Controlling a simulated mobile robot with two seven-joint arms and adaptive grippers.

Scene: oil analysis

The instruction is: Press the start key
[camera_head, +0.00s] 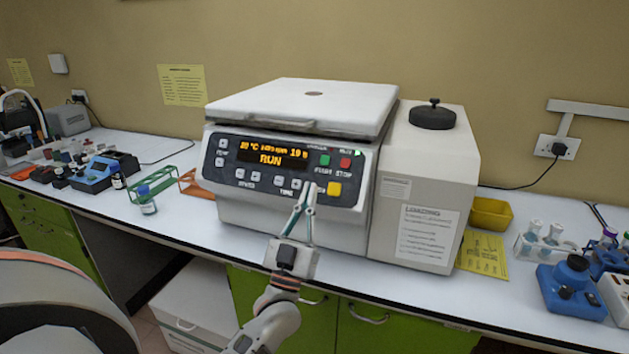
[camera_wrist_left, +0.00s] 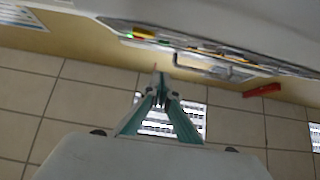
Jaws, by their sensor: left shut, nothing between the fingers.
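The centrifuge (camera_head: 300,105) stands on the bench with its lid shut. Its lit display (camera_head: 270,156) reads RUN. On the right of its front panel are a green start key (camera_head: 325,160), a red stop key (camera_head: 345,162) and a larger yellow key (camera_head: 334,188). My left gripper (camera_head: 311,188) is shut and empty. Its tips are at the panel's lower right, below the green key and just left of the yellow key; I cannot tell if they touch the panel. In the left wrist view the shut fingertips (camera_wrist_left: 160,78) are below the panel edge. My right gripper is not in view.
A white side unit with a black knob (camera_head: 432,115) adjoins the centrifuge on the right. A yellow tray (camera_head: 490,214), tube holders and a blue device (camera_head: 571,288) lie farther right. A green rack (camera_head: 160,183) and a small bottle (camera_head: 147,203) stand left.

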